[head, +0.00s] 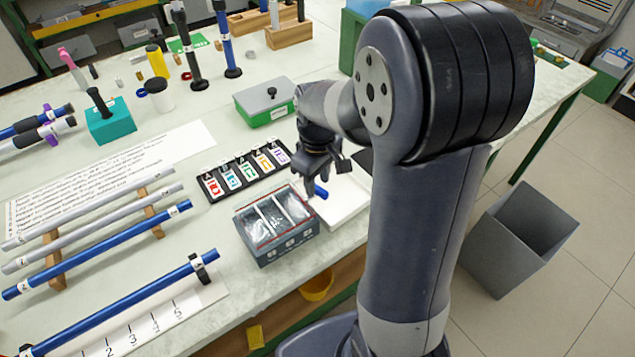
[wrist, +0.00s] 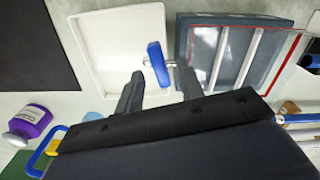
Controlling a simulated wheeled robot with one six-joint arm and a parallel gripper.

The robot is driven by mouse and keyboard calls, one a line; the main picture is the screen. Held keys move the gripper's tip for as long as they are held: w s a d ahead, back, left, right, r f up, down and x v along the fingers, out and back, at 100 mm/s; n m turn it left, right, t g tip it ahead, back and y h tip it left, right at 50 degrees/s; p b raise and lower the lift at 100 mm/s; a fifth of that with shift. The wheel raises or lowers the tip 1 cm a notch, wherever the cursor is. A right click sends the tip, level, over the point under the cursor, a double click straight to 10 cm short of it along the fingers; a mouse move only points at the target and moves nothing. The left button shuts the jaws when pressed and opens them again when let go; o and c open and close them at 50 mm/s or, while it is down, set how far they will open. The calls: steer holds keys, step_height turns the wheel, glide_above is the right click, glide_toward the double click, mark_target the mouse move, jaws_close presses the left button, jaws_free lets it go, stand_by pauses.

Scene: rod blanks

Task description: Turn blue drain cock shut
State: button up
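The blue drain cock handle (head: 321,192) sticks out from the right side of a dark grey three-compartment box (head: 285,250), over a shallow white tray (head: 348,205). In the wrist view the blue handle (wrist: 157,63) sits on a short silver stem from the box wall (wrist: 185,45). The handle lies roughly across the stem, slightly slanted. My gripper (head: 318,172) is just above and behind the cock. In the wrist view my gripper (wrist: 158,82) is open, its fingers either side of the handle's near end. I cannot tell whether either finger touches it.
A black rack of lettered cards (head: 243,173) stands left of my gripper. Blue and grey rods (head: 110,275) lie on supports at left. A grey bin (head: 520,235) stands on the floor at right.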

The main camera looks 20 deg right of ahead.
steer(key=shift+f, duration=0.75)
steer(key=shift+c, duration=0.5)
jaws_close()
